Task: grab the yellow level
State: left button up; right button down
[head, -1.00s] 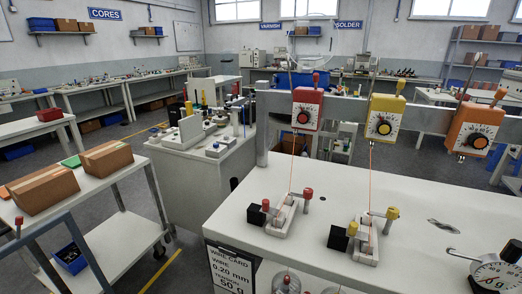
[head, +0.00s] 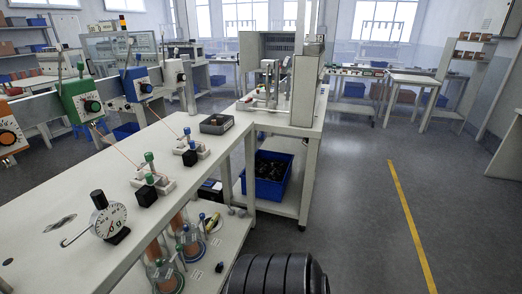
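A small yellow object (head: 213,222) lies on the lower shelf of the bench, next to glass jars. It is too small to tell whether it is a level. On the bench top, a small clamp with a green knob (head: 149,158) and one with a blue knob (head: 187,132) show; neither is yellow. Neither of my grippers is in view.
A blue crate (head: 267,178) is under the adjoining table. A black ribbed object fills the bottom centre. Open floor with a yellow line (head: 408,215) lies right.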

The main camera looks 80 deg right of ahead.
aim_at(211, 223)
jog(key=z, duration=2)
jog(key=u, duration=0.4)
jog(key=i+l+u, duration=0.2)
jog(key=l+u, duration=0.2)
jog(key=i+l+u, duration=0.15)
jog(key=l+u, duration=0.7)
jog(key=i, duration=0.05)
